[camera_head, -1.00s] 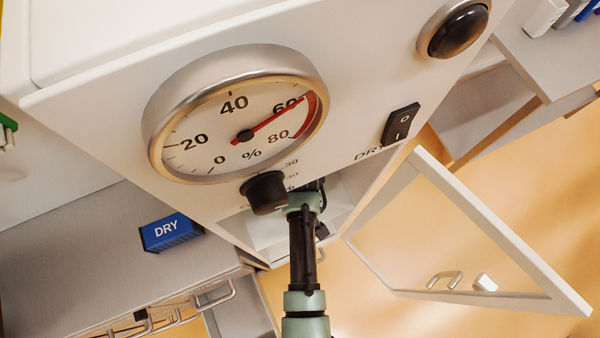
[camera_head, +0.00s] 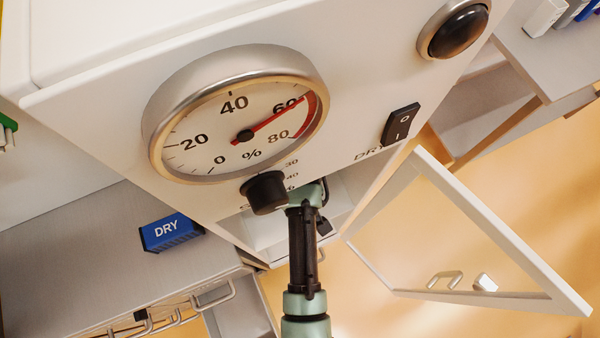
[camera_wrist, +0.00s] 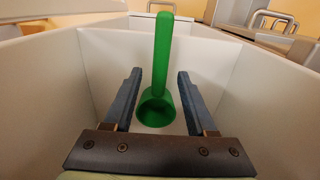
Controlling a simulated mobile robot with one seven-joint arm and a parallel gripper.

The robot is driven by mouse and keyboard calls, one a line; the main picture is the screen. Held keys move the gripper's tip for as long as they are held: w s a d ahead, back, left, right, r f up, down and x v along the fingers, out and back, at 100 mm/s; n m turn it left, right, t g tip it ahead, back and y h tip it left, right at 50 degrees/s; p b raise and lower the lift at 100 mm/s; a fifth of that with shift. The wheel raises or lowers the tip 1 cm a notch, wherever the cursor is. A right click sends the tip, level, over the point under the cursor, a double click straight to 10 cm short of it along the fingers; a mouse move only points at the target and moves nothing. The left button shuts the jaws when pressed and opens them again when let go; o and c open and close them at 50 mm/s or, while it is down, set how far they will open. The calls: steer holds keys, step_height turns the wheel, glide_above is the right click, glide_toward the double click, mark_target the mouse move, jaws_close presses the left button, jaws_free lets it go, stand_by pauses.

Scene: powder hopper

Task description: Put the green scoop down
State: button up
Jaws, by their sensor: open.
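The green scoop (camera_wrist: 156,98) stands in the wrist view inside a pale bin (camera_wrist: 105,63), its handle pointing up and its round cup low at the bin's floor. My gripper (camera_wrist: 157,78) is open, with one blue-grey finger on each side of the scoop. A gap shows between each finger and the handle. I cannot tell exactly how the cup rests on the floor. In the head view the scoop and my fingertips are hidden behind the white machine (camera_head: 90,135); only my arm shows below it.
The machine's front carries a gauge (camera_head: 237,115) with its red needle near 60, a black knob (camera_head: 265,192) and a DRY switch (camera_head: 400,123). A framed door (camera_head: 480,220) hangs open at the right. A blue DRY block (camera_head: 168,232) lies on the grey surface at the left.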

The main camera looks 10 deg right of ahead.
steer(key=shift+r, duration=1.4)
